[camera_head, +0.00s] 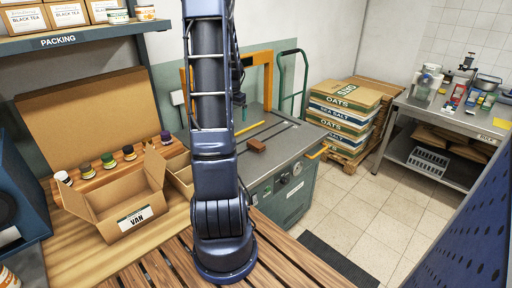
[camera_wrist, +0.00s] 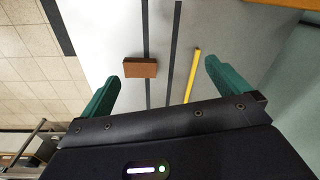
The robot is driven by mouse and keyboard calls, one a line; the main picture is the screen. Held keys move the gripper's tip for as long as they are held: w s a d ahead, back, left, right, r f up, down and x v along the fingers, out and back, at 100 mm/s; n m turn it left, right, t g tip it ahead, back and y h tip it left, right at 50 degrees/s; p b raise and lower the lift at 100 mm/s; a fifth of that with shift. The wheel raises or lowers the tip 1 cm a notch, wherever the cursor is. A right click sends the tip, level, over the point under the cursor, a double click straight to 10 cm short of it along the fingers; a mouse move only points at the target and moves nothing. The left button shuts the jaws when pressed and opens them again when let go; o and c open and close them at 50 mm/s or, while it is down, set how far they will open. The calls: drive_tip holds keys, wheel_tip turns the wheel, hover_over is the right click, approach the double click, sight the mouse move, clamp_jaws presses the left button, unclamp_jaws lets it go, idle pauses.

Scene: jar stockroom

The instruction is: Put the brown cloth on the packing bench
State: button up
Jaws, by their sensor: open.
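The brown cloth (camera_head: 256,146) looks like a small folded block and lies on the grey top of a green machine (camera_head: 288,140). In the wrist view the cloth (camera_wrist: 140,68) lies ahead of my gripper (camera_wrist: 163,88), toward the left finger and beside a dark slot. My gripper's green fingers are wide apart with nothing between them. In the head view my gripper (camera_head: 240,100) is above the machine top, partly hidden by my arm. The packing bench (camera_head: 72,240) is the wooden top at the left, under the PACKING shelf.
An open VAN carton (camera_head: 125,205) and several small jars (camera_head: 107,160) stand on the bench. An orange arch (camera_head: 268,60) rises over the machine. A yellow stick (camera_wrist: 193,75) lies right of the cloth. Stacked sacks (camera_head: 342,110) and a steel table (camera_head: 450,115) stand at right.

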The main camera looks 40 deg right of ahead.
sight(256, 143)
drive_tip(key=s+d+f+m, duration=0.3)
drive_tip(key=s+d+f, duration=0.1)
drive_tip(key=d+f, duration=0.6)
drive_tip(key=shift+g, duration=0.4)
drive_tip(key=shift+d+f, duration=0.2)
drive_tip(key=shift+f, duration=2.45)
drive_tip(key=shift+d+f, duration=0.2)
drive_tip(key=shift+f, duration=2.4)
drive_tip(key=c, duration=0.9)
drive_tip(key=shift+r, duration=0.1)
wheel_tip(256, 143, up, 20)
drive_tip(key=shift+r, duration=0.1)
